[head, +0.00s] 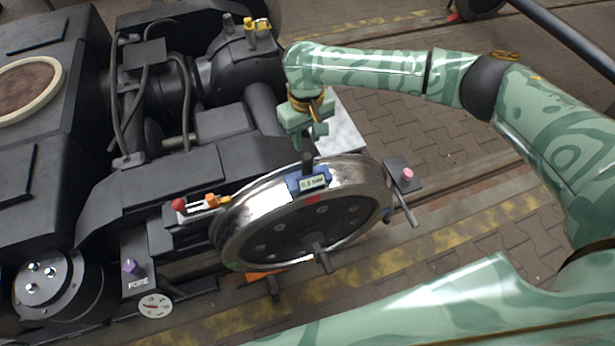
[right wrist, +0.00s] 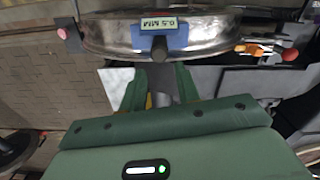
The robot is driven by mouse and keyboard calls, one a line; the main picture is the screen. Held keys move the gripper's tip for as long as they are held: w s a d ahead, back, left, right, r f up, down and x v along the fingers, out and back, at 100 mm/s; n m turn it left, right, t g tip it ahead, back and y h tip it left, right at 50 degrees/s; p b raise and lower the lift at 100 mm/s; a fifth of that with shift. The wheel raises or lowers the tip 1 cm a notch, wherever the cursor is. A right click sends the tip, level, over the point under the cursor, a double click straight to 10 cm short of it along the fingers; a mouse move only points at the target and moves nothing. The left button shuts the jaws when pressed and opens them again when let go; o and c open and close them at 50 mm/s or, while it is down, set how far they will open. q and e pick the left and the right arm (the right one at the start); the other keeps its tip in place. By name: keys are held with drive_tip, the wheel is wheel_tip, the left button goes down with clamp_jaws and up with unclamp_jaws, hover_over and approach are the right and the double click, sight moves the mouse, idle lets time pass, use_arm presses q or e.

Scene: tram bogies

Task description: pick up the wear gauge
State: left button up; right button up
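The wear gauge (head: 313,182) is a blue block with a pale "0.5 MM" label and an upright dark knob. It sits on the top rim of a shiny steel wheel (head: 255,205). In the right wrist view the gauge (right wrist: 165,36) is at the top centre, its knob pointing towards my gripper. My right gripper (head: 307,138) is just behind and above the knob in the head view, apart from the gauge. Its two green fingers are spread in the right wrist view (right wrist: 158,88), with no object seen held. My left gripper is out of view.
A dark bogie frame (head: 170,180) with hoses fills the left. A red-and-orange fitting (head: 201,204) is left of the wheel, and a pink-knobbed dark bracket (head: 404,174) is right. A pale plate (head: 343,128) lies behind the wheel. Paving (head: 430,150) is clear on the right.

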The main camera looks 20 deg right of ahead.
sight(307, 156)
wheel_tip(307, 156, down, 7)
drive_tip(key=b, duration=0.2)
drive_tip(key=shift+r+b, duration=0.1)
drive_tip(key=shift+b, duration=0.2)
wheel_tip(307, 156, down, 6)
drive_tip(key=b, duration=0.3)
drive_tip(key=shift+d+r+b, duration=0.15)
drive_tip(key=shift+r+b, duration=0.1)
drive_tip(key=shift+b, duration=0.15)
drive_tip(key=shift+s+r, duration=0.1)
drive_tip(key=shift+r, duration=0.15)
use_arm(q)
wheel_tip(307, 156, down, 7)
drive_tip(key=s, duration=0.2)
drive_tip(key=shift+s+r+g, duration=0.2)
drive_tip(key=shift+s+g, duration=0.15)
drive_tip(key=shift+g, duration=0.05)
use_arm(e)
clamp_jaws()
